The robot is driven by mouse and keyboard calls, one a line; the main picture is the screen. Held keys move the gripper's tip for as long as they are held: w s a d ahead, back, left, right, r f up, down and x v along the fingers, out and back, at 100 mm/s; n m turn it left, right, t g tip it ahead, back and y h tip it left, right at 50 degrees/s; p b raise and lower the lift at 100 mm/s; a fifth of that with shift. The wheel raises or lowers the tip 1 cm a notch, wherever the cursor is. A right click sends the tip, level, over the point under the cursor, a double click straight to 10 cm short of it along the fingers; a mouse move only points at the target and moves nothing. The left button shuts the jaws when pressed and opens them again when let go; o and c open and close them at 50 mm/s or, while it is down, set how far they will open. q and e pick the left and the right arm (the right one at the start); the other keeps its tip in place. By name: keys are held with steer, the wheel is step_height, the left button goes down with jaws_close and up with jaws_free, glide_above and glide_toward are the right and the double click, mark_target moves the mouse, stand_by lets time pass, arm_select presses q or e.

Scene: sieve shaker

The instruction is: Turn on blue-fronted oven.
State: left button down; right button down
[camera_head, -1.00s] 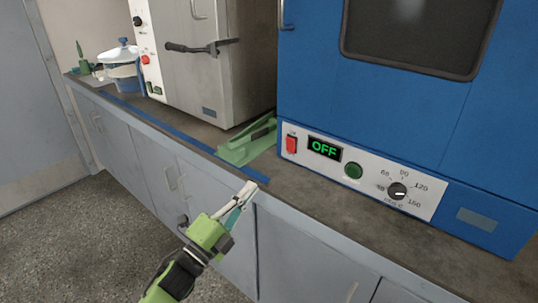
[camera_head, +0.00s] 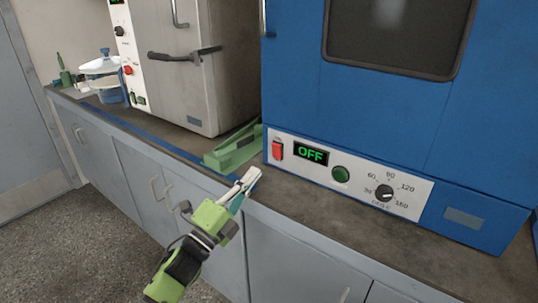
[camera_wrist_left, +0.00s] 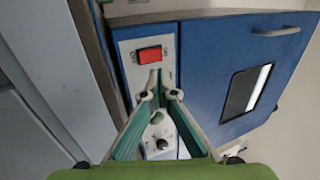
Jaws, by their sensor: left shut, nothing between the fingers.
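The blue-fronted oven (camera_head: 395,110) stands on the counter at the right in the head view, and it also shows in the left wrist view (camera_wrist_left: 210,60). Its white control panel (camera_head: 425,200) has a red switch (camera_head: 277,151), a display (camera_head: 311,154) reading OFF, a green button (camera_head: 340,174) and a black dial (camera_head: 384,193). My left gripper (camera_head: 250,176) is shut and empty, in front of the counter edge, below and left of the red switch and apart from it. In the left wrist view the fingertips (camera_wrist_left: 160,93) lie below the red switch (camera_wrist_left: 149,55). The right gripper is not in view.
A grey oven (camera_head: 190,75) stands on the counter to the left. A green object (camera_head: 233,150) lies between the two ovens. A white and blue container (camera_head: 103,78) is at the far left. The counter (camera_head: 300,200) in front of the blue oven is clear.

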mark_target(275, 146)
arm_select(q)
steer(key=x, duration=0.6)
steer(key=shift+w+d+r, duration=0.1)
steer(key=shift+w+d, duration=0.1)
steer(key=shift+w, duration=0.05)
steer(key=shift+w+d+r, duration=0.2)
steer(key=shift+w+d, duration=0.1)
steer(key=shift+w, duration=0.2)
steer(key=shift+w+d, duration=0.1)
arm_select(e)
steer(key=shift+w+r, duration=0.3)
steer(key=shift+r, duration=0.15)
arm_select(q)
steer(key=shift+w+d+r, duration=0.15)
steer(key=shift+w+r, duration=0.05)
steer(key=shift+r, duration=0.15)
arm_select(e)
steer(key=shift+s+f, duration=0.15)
arm_select(q)
steer(key=shift+f, duration=0.15)
